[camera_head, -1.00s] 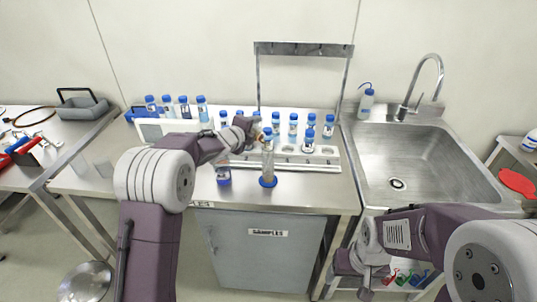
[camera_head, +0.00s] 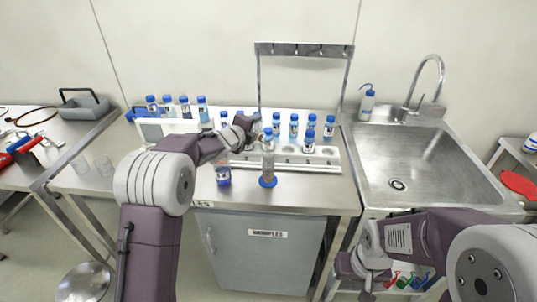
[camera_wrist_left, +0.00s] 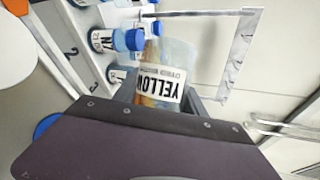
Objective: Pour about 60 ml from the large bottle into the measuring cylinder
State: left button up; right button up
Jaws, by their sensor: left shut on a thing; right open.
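My left gripper (camera_head: 252,130) is shut on a bottle labelled YELLOW, above the bench. In the left wrist view this bottle (camera_wrist_left: 160,84) is strongly tilted, its label upside down, with amber liquid inside. In the head view it is mostly hidden by the gripper and wrist. The clear measuring cylinder (camera_head: 268,160) stands upright on its blue base on the bench, just below and right of the left gripper. The liquid level in it is too small to read. My right gripper (camera_head: 372,282) is open and empty, low in front of the sink cabinet.
A white rack (camera_head: 325,158) with several blue-capped bottles runs behind the cylinder. A small blue-and-white container (camera_head: 222,175) stands left of the cylinder. A metal frame (camera_head: 258,80) rises behind. The sink (camera_head: 430,165) is at right. The bench front is clear right of the cylinder.

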jog(key=shift+s+d+f+b, duration=0.2)
jog(key=shift+d+f+b, duration=0.1)
jog(key=shift+f+b, duration=0.2)
jog(key=shift+s+d+f+b, duration=0.2)
jog(key=shift+d+f+b, duration=0.05)
jog(key=shift+f+b, duration=0.2)
dwell(0.9)
